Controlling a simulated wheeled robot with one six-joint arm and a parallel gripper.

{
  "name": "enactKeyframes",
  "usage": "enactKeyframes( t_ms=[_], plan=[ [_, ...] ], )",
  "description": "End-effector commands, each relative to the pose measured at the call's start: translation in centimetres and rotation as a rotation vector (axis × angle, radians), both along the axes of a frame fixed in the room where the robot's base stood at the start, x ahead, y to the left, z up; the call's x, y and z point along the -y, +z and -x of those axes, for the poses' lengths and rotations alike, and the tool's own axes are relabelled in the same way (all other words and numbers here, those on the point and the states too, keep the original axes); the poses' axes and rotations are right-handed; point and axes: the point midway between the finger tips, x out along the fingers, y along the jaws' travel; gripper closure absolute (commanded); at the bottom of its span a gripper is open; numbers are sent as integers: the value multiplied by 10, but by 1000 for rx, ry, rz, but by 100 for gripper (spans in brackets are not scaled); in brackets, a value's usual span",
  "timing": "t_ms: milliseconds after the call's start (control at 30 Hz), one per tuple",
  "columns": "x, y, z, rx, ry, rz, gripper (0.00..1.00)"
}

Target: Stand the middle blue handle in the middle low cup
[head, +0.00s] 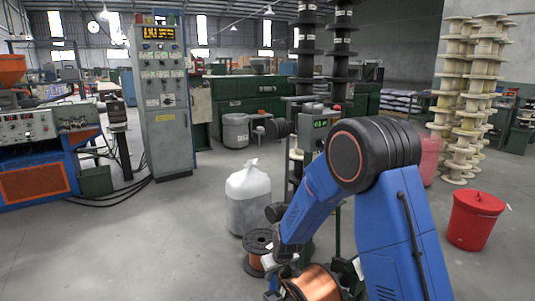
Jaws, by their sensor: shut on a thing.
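The middle blue handle and the middle low cup do not show in the head view. My blue arm comes in at the lower right, bends at a large black elbow joint and reaches down to the bottom edge left of it. Grey wrist parts show at the bottom edge, but the fingertips are not in view. What my gripper holds cannot be seen.
Copper spools (316,284) (258,243) stand on the floor around my wrist. A white sack-like container (248,200) stands behind them. A red bin (474,220) is at the right, a grey control cabinet (163,110) at the left. The floor (130,245) at the left is clear.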

Motion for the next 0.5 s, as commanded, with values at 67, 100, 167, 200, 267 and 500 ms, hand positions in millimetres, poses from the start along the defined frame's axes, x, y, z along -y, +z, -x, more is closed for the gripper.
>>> enactKeyframes(
  t_ms=[67,100,167,200,267,500],
  plan=[
    [0,-2,0,-1,0,0,100],
    [0,-3,0,-1,0,0,100],
    [0,-5,0,-1,0,0,100],
    [0,-6,0,-2,-1,0,100],
    [0,-8,0,-2,-1,0,100],
    [0,-16,0,0,0,0,100]
  ],
)
